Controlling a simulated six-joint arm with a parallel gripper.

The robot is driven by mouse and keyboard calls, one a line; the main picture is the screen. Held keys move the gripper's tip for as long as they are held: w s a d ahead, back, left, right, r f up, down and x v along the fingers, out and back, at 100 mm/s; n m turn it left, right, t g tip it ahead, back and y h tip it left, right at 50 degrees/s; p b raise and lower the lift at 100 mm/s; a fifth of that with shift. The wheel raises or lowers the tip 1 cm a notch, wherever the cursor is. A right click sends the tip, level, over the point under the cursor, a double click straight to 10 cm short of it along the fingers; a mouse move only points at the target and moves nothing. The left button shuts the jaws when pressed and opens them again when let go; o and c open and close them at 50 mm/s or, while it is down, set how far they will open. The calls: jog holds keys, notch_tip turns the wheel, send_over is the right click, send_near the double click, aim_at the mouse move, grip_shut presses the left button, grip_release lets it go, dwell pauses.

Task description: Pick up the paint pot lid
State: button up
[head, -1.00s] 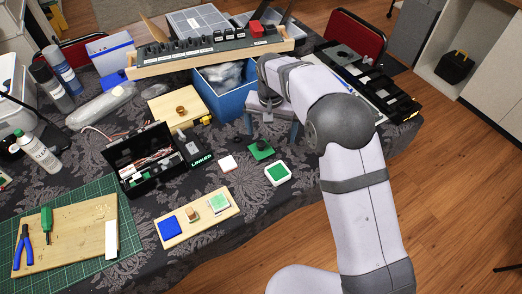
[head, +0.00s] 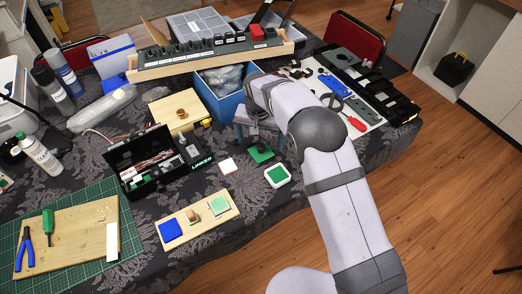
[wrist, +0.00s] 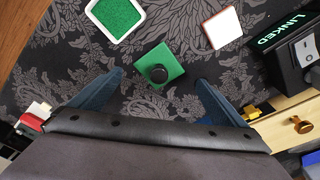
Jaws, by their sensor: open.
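The paint pot lid, a green square with a black round knob (head: 261,152), lies flat on the dark patterned cloth. In the wrist view the lid (wrist: 168,56) is between and just beyond my two blue fingertips. My gripper (head: 259,138) is open and empty, pointing down above the cloth close to the lid. In the wrist view my gripper (wrist: 159,78) has its fingers wide apart, one to each side of the knob. The exact height above the lid cannot be told. A white-rimmed pot with green inside (head: 277,176) sits in front of the lid.
A small white square block (head: 228,166) lies left of the lid. A black box marked LINKED (head: 196,155) stands farther left, and a blue bin (head: 205,98) stands behind. A wooden board with coloured squares (head: 190,226) lies in front. A red-handled screwdriver (head: 355,123) lies right.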

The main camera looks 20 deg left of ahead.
aim_at(261, 146)
jog(key=shift+w+d+f+p, duration=0.1)
jog(key=shift+f+p, duration=0.5)
jog(key=shift+f, duration=1.4)
jog(key=c, duration=1.7)
